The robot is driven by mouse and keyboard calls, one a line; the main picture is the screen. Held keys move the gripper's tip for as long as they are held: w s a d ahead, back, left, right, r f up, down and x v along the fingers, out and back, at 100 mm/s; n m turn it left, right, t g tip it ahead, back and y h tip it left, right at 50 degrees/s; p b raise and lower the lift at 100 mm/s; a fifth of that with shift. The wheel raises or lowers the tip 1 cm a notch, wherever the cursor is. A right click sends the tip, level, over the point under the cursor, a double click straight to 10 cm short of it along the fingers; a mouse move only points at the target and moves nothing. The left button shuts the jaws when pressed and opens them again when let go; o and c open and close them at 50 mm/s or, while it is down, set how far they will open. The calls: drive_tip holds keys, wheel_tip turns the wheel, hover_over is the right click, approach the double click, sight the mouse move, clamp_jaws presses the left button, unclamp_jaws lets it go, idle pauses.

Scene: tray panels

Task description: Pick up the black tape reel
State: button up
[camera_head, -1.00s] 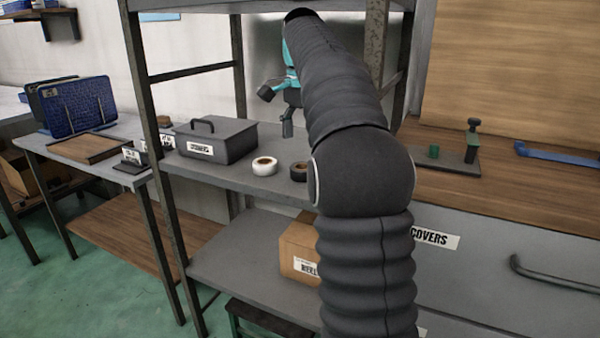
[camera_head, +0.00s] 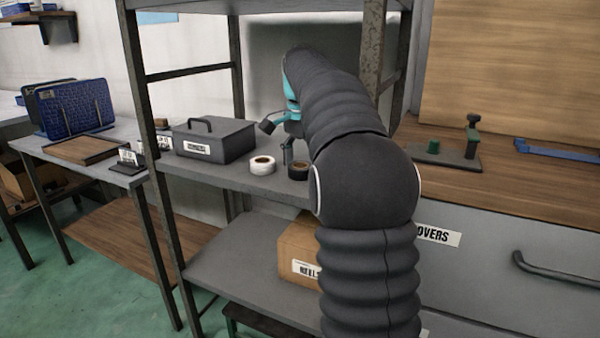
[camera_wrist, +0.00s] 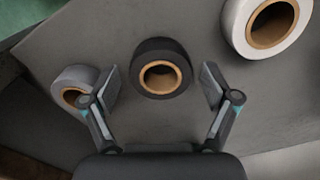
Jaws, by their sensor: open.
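The black tape reel (camera_wrist: 160,53) lies flat on the grey shelf, its brown core facing up in the wrist view. My gripper (camera_wrist: 160,85) is open above it, with one finger to each side of the reel and nothing held. In the head view the black reel (camera_head: 298,171) is partly hidden behind my arm. There my gripper (camera_head: 287,150) hangs just above it. A grey reel (camera_wrist: 72,84) lies close to the left finger in the wrist view. A white reel (camera_wrist: 236,22) lies at the upper right, and it also shows in the head view (camera_head: 262,166).
A dark toolbox (camera_head: 214,140) with a handle stands on the same shelf, left of the reels. The shelf's metal posts (camera_head: 153,150) rise at its corners. A cardboard box (camera_head: 299,248) sits on the lower shelf. A wooden worktop (camera_head: 500,175) is at the right.

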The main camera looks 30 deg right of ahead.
drive_tip(key=c, duration=1.2)
drive_tip(key=shift+r, duration=0.15)
